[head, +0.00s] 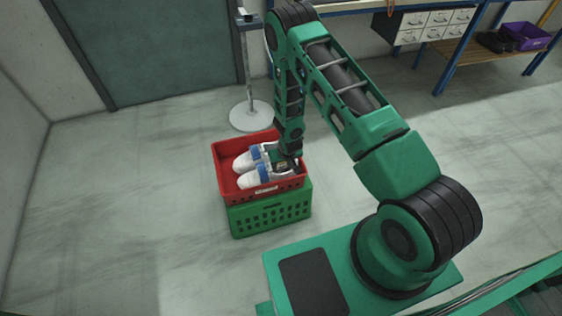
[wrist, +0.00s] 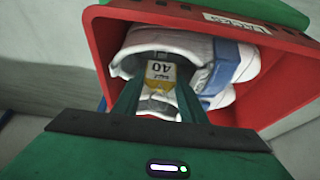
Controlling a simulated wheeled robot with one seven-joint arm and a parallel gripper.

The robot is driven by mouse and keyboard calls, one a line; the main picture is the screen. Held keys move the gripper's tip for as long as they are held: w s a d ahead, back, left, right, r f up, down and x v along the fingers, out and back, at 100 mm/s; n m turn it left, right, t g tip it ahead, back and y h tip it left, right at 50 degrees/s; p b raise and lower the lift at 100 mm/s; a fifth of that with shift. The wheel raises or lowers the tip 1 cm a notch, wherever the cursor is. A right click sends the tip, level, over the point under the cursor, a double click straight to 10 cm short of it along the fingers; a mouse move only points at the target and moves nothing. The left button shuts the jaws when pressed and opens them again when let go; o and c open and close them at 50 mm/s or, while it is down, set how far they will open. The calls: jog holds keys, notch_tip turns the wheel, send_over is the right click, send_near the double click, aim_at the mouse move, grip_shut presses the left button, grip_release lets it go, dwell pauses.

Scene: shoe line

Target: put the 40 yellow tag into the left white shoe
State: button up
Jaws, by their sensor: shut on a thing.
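My gripper (head: 284,163) is over the right part of a red crate (head: 221,163). In the wrist view its two green fingers are shut on the yellow tag (wrist: 161,72), which has a white part reading 40, upside down. Two white shoes with blue patches lie side by side in the crate, a farther one (head: 243,162) and a nearer one (head: 254,180). In the wrist view one white shoe (wrist: 175,42) is right behind the tag, by its opening. I cannot tell whether the tag is inside it. The tag is too small to make out in the head view.
The red crate stands on a green crate (head: 270,216); its wall rises around the shoes, with a white label (wrist: 237,22) on one side. A stand with a round white base (head: 251,117) is behind. Open floor lies to the left.

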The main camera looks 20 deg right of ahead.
jog(key=o, duration=1.1)
jog(key=v, duration=1)
jog(key=shift+s+r, duration=0.2)
jog(key=shift+r, duration=0.1)
